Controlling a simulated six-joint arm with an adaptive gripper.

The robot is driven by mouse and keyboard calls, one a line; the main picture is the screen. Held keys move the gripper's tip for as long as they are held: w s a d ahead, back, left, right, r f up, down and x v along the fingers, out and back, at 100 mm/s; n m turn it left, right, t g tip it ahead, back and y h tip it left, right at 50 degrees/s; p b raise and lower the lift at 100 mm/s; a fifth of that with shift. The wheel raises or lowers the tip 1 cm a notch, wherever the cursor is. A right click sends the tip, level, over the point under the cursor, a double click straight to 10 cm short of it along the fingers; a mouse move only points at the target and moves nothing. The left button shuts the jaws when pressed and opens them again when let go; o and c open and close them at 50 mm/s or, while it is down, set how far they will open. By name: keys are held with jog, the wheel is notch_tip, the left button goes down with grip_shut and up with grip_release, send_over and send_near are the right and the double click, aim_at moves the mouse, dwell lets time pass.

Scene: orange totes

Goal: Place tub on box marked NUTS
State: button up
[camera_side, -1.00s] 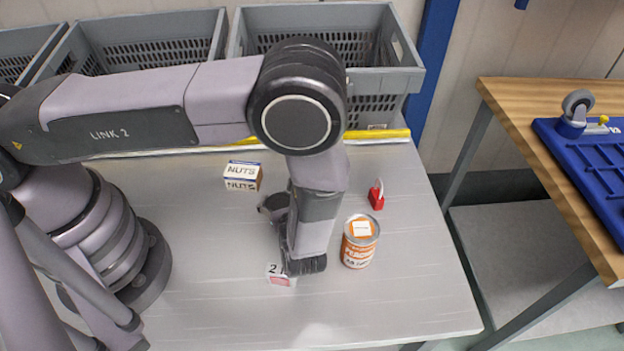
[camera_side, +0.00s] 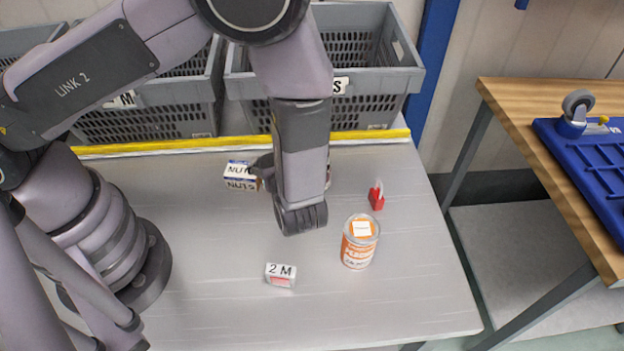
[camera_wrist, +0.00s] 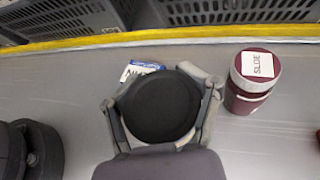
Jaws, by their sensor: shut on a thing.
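My gripper (camera_wrist: 162,98) is shut on a round tub with a black top (camera_wrist: 158,108), its fingers on either side of it in the wrist view. In the side view my wrist hides most of the gripper and the tub. The white and blue box marked NUTS (camera_side: 239,178) stands on the table just left of my gripper in the side view. In the wrist view the NUTS box (camera_wrist: 134,72) shows just beyond the tub, partly hidden by it. I cannot tell how high the tub is above the table.
A maroon SLOE jar (camera_wrist: 252,85) stands close right of my gripper. An orange can (camera_side: 359,243), a red padlock (camera_side: 376,196) and a small 2 M box (camera_side: 281,275) stand on the table. Grey crates (camera_side: 400,80) line the back, behind a yellow strip (camera_side: 180,144).

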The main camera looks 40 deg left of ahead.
aim_at(237, 163)
jog(key=a+r+n+g+y, duration=0.2)
jog(key=a+n+g, duration=0.15)
jog(key=a, duration=0.85)
jog(key=shift+g+h, duration=0.25)
jog(key=shift+h, duration=0.05)
jog(key=f, duration=0.7)
jog(key=shift+w+f, duration=0.1)
jog(key=shift+w, duration=0.2)
jog(key=shift+f, duration=0.1)
jog(key=o, duration=1.4)
